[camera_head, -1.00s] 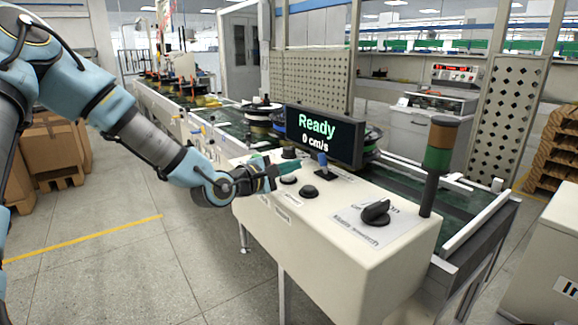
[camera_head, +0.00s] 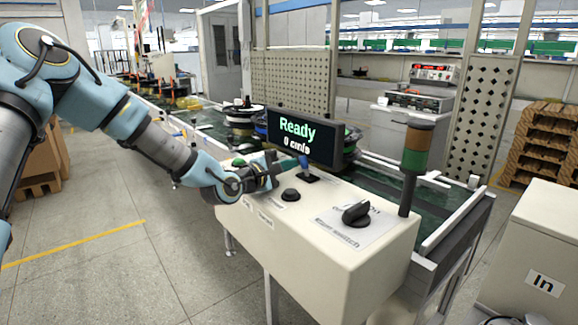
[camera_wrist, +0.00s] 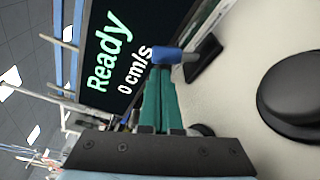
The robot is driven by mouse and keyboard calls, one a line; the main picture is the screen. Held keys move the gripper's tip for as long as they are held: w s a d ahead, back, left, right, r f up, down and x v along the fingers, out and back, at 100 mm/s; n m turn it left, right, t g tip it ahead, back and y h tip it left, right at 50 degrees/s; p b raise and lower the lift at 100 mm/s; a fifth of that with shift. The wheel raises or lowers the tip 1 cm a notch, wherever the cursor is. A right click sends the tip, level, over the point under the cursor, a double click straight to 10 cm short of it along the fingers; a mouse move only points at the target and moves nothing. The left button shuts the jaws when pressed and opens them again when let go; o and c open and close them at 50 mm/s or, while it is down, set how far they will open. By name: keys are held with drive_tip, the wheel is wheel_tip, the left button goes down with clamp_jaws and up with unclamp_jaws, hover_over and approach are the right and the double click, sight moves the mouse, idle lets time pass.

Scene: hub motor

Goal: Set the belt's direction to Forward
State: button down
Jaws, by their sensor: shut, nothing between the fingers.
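A white control box (camera_head: 300,255) stands at the conveyor's near end. A blue-topped lever switch (camera_head: 304,162) sits on it in front of the display (camera_head: 297,138), which reads "Ready" and "0 cm/s". My gripper (camera_head: 283,166) is shut and empty, its fingertips just left of the blue lever. In the wrist view the green fingers (camera_wrist: 160,95) point at the blue lever tip (camera_wrist: 172,56) and overlap it; I cannot tell whether they touch. A black push button (camera_head: 290,195) and a large black rotary knob (camera_head: 356,213) are also on the box. The lever's direction label is not readable.
A green button (camera_head: 238,162) lies behind my wrist. A signal tower (camera_head: 415,155) stands at the box's right rear. The conveyor belt (camera_head: 385,187) runs behind the display. A white bin marked "In" (camera_head: 525,260) stands at the right.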

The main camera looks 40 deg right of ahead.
sight(303, 160)
drive_tip(key=shift+s+r+m+b, duration=0.15)
drive_tip(key=shift+s+m+b, duration=0.1)
drive_tip(key=shift+m+b, duration=0.5)
drive_tip(key=shift+s+m, duration=0.1)
drive_tip(key=shift+m, duration=0.15)
drive_tip(key=m+b, duration=0.1)
drive_tip(key=b, duration=0.1)
drive_tip(key=s+m+h+b, duration=0.1)
drive_tip(key=m+b, duration=0.1)
drive_tip(key=shift+s+r, duration=0.15)
drive_tip(key=shift+r, duration=0.05)
drive_tip(key=shift+s+r+m+h+b, duration=0.2)
drive_tip(key=shift+s+m+h+b, duration=0.15)
drive_tip(key=shift+m+b, duration=0.55)
drive_tip(key=shift+a+r+p, duration=0.1)
drive_tip(key=shift+p, duration=0.25)
drive_tip(key=a, duration=0.3)
drive_tip(key=s+a+b, duration=0.1)
drive_tip(key=a, duration=0.6)
drive_tip(key=shift+s+a+f, duration=0.3)
drive_tip(key=shift+s+a, duration=0.05)
drive_tip(key=shift+s, duration=0.05)
